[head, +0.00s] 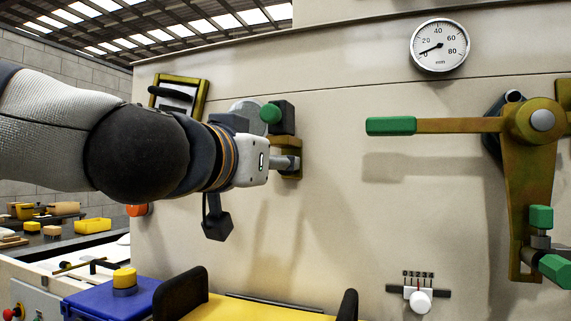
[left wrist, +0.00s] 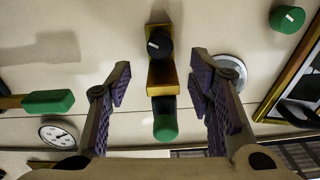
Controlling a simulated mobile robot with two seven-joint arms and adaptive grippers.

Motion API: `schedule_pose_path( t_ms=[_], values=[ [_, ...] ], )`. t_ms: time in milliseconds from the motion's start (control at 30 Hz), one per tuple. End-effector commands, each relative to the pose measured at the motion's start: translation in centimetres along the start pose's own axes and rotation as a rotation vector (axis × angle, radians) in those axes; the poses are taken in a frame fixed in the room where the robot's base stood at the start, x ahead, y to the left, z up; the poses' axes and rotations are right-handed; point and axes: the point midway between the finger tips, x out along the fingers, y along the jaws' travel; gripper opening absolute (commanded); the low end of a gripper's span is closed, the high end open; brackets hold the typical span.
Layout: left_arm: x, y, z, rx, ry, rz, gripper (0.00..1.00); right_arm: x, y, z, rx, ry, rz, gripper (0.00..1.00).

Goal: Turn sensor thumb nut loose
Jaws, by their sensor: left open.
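A brass bracket (left wrist: 163,78) on the pale panel carries a black knob (left wrist: 159,43) with a white mark, which looks like the thumb nut. A green knob (left wrist: 165,127) sits on the same fixture. My right gripper is not in view.
A grey disc (left wrist: 230,68) lies close to one finger. A yellow-framed panel (head: 199,105) is left of the fixture. A green-handled lever (head: 391,126) and brass linkage (head: 526,190) stand to the right. A gauge (head: 440,46) and slider knob (head: 420,302) are on the wall.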

Motion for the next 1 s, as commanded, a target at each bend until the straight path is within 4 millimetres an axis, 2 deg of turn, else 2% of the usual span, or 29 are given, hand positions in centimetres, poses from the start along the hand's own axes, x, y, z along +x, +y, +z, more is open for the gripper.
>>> schedule_pose_path(
  t_ms=[33,100,233,400,600,633,833,1000],
  values=[
    [1.4,0.0,0.4,-0.008,-0.007,0.001,0.48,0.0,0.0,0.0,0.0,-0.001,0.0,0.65],
    [3.1,0.0,0.4,-0.009,-0.006,0.001,0.48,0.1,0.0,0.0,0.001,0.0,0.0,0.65],
    [5.4,0.0,0.3,-0.008,-0.005,0.001,0.48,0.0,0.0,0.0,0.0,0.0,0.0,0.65],
    [6.6,0.0,0.2,-0.007,-0.003,0.002,0.48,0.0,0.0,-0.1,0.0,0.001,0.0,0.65],
    [6.6,0.0,0.2,-0.006,-0.003,0.002,0.48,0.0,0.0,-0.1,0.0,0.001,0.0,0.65],
    [6.6,0.0,0.2,-0.006,-0.003,0.002,0.45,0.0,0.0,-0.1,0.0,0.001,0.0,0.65],
    [6.6,0.0,0.2,-0.006,-0.003,0.002,0.0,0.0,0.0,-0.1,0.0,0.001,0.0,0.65],
    [6.6,0.0,0.2,-0.009,-0.003,0.002,0.0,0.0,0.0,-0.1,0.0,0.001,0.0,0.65]
  ],
)
